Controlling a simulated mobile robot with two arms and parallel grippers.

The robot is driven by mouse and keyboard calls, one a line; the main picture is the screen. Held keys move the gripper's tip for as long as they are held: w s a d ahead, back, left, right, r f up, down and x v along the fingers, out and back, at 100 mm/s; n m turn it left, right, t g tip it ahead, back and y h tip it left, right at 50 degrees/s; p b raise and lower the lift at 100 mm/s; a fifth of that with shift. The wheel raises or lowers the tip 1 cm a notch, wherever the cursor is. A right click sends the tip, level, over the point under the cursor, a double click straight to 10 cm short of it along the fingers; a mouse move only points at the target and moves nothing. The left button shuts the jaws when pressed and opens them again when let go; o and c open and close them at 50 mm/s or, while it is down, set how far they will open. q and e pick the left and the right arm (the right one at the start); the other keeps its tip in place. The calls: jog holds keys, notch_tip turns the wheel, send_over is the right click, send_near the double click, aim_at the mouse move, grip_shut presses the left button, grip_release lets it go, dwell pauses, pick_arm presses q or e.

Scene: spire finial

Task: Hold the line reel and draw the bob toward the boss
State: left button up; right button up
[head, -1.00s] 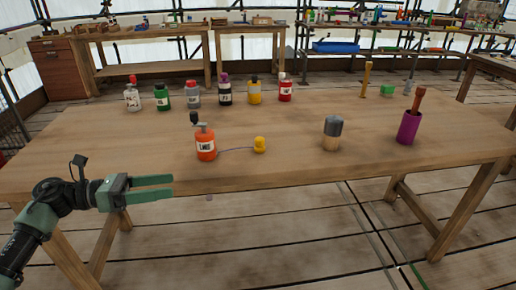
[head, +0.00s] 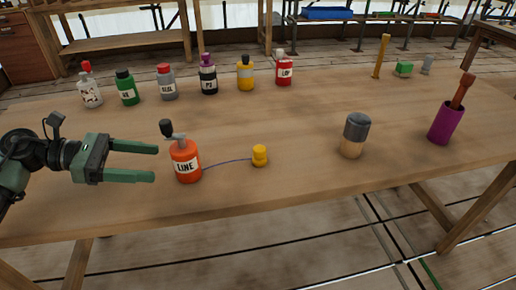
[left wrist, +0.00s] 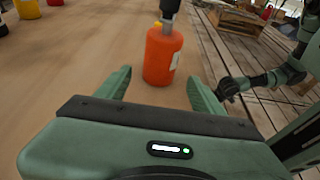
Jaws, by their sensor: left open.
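The line reel is an orange bottle labelled LINE (head: 186,165) with a grey and black top, upright on the table. A thin purple line runs right from it to a small yellow bob (head: 259,155). A wooden cylinder with a dark grey cap (head: 354,136), perhaps the boss, stands farther right. My left gripper (head: 155,162) is open and empty, its fingertips just left of the reel. In the left wrist view the orange reel (left wrist: 160,58) appears ahead between the open fingertips. Part of my right arm (left wrist: 268,78) shows there at the right; its finger state is unclear.
Several labelled bottles stand in a row at the back left, including a green one (head: 128,88) and a yellow one (head: 245,73). A purple cup with a brown handle (head: 446,122) stands at the right. A small green block (head: 403,69) lies behind. The middle tabletop is clear.

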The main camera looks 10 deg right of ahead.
aim_at(175, 165)
pick_arm(q)
jog(key=p+x, duration=0.1)
jog(key=x, duration=0.3)
jog(key=shift+d, duration=0.3)
pick_arm(e)
notch_tip(175, 165, down, 4)
jog(key=s, duration=0.2)
pick_arm(q)
jog(key=shift+b+x, duration=0.55)
jog(key=shift+x, duration=0.6)
jog(key=shift+d+f, duration=0.3)
jog(key=shift+d, duration=0.35)
pick_arm(e)
jog(key=shift+w+r, duration=0.35)
jog(key=shift+r, duration=0.45)
jog(key=shift+w+r, duration=0.4)
jog(key=shift+r, duration=0.4)
jog(key=shift+w+r, duration=0.35)
jog(key=shift+r, duration=0.45)
pick_arm(q)
jog(key=shift+c, duration=0.3)
jog(key=c, duration=0.8)
